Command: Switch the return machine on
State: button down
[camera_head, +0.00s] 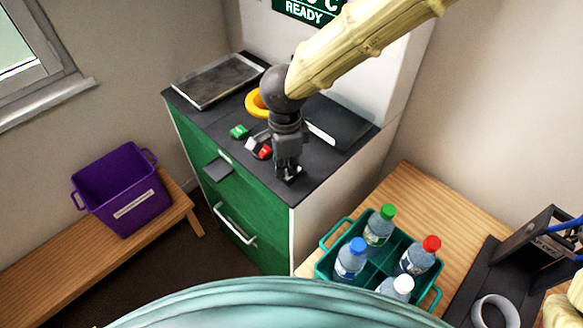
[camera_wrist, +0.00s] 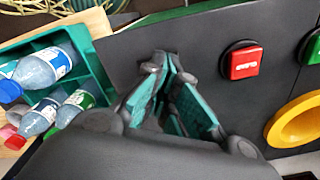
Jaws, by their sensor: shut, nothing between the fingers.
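The return machine (camera_head: 300,240) is a green cabinet with a dark top, standing in the corner. On its top are a green button (camera_head: 239,131) and a red button (camera_head: 265,152). In the wrist view the red button (camera_wrist: 243,64) is right of my fingers and the green button (camera_wrist: 313,50) is cut by the right edge. My gripper (camera_head: 289,174) is shut and empty over the front right part of the top, to the right of the red button. In the wrist view my gripper (camera_wrist: 168,62) points at bare dark surface; I cannot tell if it touches.
A yellow ring (camera_head: 254,103) and a metal tray (camera_head: 218,80) are on the top. A sign (camera_head: 306,12) above reads READY, partly cut. A teal crate (camera_head: 331,234) with several bottles stands on the wooden table at right. A purple bin (camera_head: 121,193) sits on a bench at left.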

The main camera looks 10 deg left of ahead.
jog(key=shift+r, duration=0.1)
jog(key=shift+r+p, duration=3.35)
jog(key=shift+p, duration=0.8)
